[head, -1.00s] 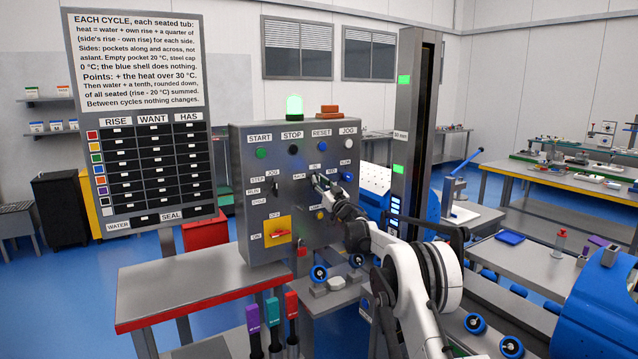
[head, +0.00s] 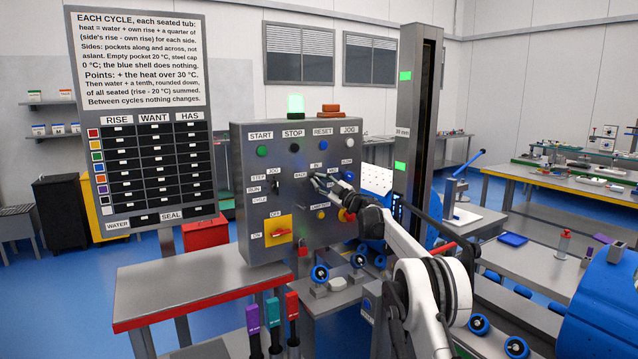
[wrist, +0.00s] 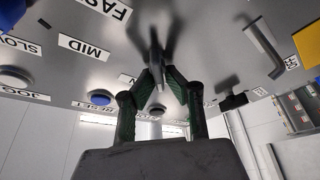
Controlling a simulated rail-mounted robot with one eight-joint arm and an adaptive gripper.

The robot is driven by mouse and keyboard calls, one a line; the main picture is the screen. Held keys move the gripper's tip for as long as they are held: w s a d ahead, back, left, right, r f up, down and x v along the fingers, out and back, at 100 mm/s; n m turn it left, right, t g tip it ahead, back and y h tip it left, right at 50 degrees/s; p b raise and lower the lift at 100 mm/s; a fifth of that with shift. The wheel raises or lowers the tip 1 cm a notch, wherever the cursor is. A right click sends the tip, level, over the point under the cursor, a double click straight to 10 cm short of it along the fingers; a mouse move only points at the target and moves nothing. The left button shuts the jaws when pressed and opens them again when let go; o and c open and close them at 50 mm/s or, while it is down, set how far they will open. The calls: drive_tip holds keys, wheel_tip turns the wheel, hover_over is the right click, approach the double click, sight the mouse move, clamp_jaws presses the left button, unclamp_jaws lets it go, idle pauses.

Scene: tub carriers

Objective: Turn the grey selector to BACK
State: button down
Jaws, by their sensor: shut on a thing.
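The grey selector sits on the upright grey control panel (head: 252,215), right of the BACK label (head: 301,175) and below a small label that seems to read IN. My gripper (head: 320,184) is at the selector and mostly covers it in the head view. In the wrist view my two dark fingers (wrist: 158,95) are shut on the grey selector (wrist: 156,66), one on each side. Which label the selector points at cannot be told.
Around the selector are the blue RESET button (wrist: 100,97), a yellow button (head: 321,215) and a bent grey lever (wrist: 264,47). A red switch on a yellow plate (head: 278,236) is lower left. A red-edged table (head: 190,285) stands in front.

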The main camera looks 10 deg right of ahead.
drive_tip(key=shift+f+n+g, duration=0.2)
drive_tip(key=shift+n+g, duration=0.6)
drive_tip(key=shift+n, duration=1)
drive_tip(key=c, duration=1.7)
unclamp_jaws()
drive_tip(key=shift+d, duration=0.15)
drive_tip(key=shift+c, duration=0.2)
